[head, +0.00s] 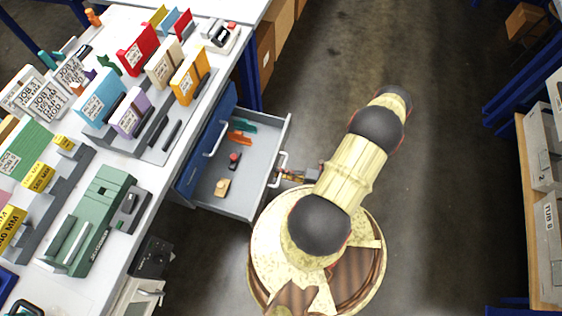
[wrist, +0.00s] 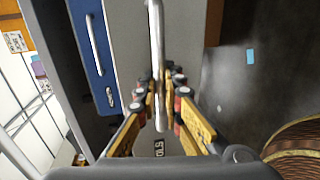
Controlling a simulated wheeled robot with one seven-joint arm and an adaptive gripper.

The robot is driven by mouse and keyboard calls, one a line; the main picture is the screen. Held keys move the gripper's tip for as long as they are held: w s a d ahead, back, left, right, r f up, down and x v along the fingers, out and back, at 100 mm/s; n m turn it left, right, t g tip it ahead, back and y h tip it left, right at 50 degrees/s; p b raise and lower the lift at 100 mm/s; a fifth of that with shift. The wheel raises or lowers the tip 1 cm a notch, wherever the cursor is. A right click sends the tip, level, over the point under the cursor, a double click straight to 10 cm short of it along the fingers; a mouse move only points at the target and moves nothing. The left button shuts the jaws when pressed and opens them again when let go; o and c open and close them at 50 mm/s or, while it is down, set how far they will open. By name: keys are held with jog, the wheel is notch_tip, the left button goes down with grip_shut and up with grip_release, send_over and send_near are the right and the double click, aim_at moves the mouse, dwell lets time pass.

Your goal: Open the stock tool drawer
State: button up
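The grey tool drawer (head: 249,172) stands well out from under the workbench, and its inside shows in the head view. Its light bar handle (head: 279,160) is on the outer front; the handle also shows in the wrist view (wrist: 156,35). The front (wrist: 128,45) carries a partly hidden label ending in "OLS". My gripper (head: 286,174) is at the handle from the aisle side. In the wrist view its fingers (wrist: 160,85) lie close on both sides of the bar and appear shut on it. The exact contact is partly hidden.
The drawer holds small orange, teal, red and tan items. A blue front (head: 207,141) with its own handle is behind and above it. The white bench (head: 150,175) is crowded with boxes and a green machine (head: 92,220). The floor (head: 435,170) to the right is clear up to shelving.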

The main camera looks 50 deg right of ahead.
jog(key=shift+o, duration=0.9)
jog(key=v, duration=1.2)
